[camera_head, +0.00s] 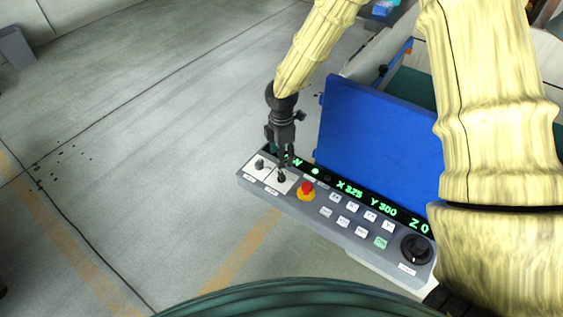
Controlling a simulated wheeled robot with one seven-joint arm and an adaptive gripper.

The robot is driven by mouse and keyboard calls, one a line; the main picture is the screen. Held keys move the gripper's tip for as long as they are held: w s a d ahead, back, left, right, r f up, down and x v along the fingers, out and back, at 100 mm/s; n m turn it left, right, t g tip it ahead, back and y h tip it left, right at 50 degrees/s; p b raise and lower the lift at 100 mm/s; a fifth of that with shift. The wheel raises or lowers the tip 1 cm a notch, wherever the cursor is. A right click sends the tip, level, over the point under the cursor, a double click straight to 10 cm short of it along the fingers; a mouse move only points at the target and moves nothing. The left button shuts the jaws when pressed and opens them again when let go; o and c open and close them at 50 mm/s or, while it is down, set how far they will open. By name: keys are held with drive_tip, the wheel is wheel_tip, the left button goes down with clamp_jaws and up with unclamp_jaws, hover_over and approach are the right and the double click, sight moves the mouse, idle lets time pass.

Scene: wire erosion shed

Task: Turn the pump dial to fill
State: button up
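A grey control panel (350,243) carries several controls. At its left end are two small black dials on white plates: one at the far left (259,165) and one to its right (281,178). Their labels are too small to read, so I cannot tell which is the pump dial or where it points. My gripper (284,163) points down over the right one of these two dials, with its fingertips at or just above it. The fingers look close together; I cannot tell whether they touch or grip the dial. The fingers partly hide it.
A red mushroom button (306,189) on a yellow base sits just right of the gripper. White buttons (353,206), a green display (380,206) and a large black knob (417,249) lie further right. A blue panel (380,135) rises behind. The floor (150,140) at left is open.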

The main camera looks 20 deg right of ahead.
drive_tip(key=shift+r, duration=1.4)
